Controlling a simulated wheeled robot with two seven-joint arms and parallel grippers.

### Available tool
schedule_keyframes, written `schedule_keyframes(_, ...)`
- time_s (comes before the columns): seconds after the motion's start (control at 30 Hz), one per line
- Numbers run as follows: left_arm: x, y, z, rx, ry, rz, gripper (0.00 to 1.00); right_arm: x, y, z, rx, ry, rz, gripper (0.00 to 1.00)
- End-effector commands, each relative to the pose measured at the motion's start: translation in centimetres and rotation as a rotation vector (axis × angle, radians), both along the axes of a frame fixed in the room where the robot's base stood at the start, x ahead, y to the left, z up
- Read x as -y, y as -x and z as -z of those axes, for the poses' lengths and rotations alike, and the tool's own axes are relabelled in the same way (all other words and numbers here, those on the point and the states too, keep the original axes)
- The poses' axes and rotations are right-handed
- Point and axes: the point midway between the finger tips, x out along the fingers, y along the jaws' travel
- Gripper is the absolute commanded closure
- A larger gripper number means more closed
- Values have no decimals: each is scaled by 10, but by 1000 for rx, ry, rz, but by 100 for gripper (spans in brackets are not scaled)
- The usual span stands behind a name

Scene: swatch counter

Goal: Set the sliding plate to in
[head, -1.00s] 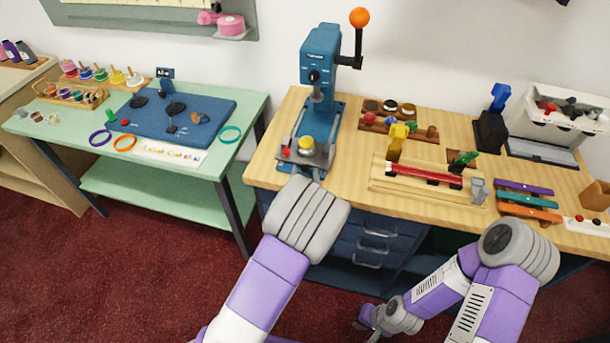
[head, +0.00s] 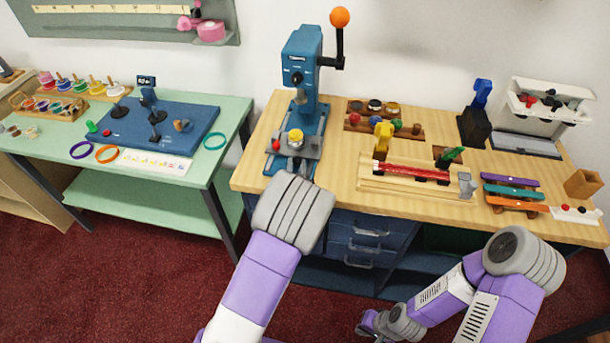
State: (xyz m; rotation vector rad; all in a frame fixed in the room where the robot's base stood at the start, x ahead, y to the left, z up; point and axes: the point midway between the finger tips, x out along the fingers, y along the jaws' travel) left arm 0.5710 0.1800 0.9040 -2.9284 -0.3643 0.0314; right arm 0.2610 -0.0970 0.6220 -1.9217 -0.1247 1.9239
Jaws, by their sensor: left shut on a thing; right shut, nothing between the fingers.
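The blue press (head: 300,75) stands at the back left of the wooden bench, with an orange-knobbed lever (head: 340,17). Its grey sliding plate (head: 312,147) lies below the press head and carries a yellow-topped piece (head: 295,135). A red knob (head: 275,144) shows at the plate's left. My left gripper (head: 291,178) is at the plate's front edge, shut on the plate; my grey wrist hides its fingers and the place of contact. My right gripper (head: 370,325) is shut and empty, low in front of the bench, away from the press.
A wooden fixture with a red bar (head: 412,172) and a yellow tool (head: 382,138) stand right of the press. Coloured bars (head: 512,192) lie at the right. Bare bench shows between press and fixture.

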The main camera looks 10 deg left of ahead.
Motion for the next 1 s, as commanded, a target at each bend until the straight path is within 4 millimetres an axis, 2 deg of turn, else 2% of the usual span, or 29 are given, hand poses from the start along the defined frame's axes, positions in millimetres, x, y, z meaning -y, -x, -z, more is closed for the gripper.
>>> schedule_keyframes(0.2,1,1,1,-5,-1,4,100,0,0,-1,1,-1,-1,100)
schedule_keyframes(0.23,1,1,1,-5,-1,4,68,0,0,-1,1,-1,-1,100)
schedule_keyframes(0.37,2,1,1,-4,-1,5,48,0,0,-1,1,-1,-1,100)
schedule_keyframes(0.73,4,6,1,-5,0,6,48,0,0,-2,1,-1,-1,100)
schedule_keyframes(1.0,14,46,0,-6,1,7,48,0,0,-6,1,-1,-1,100)
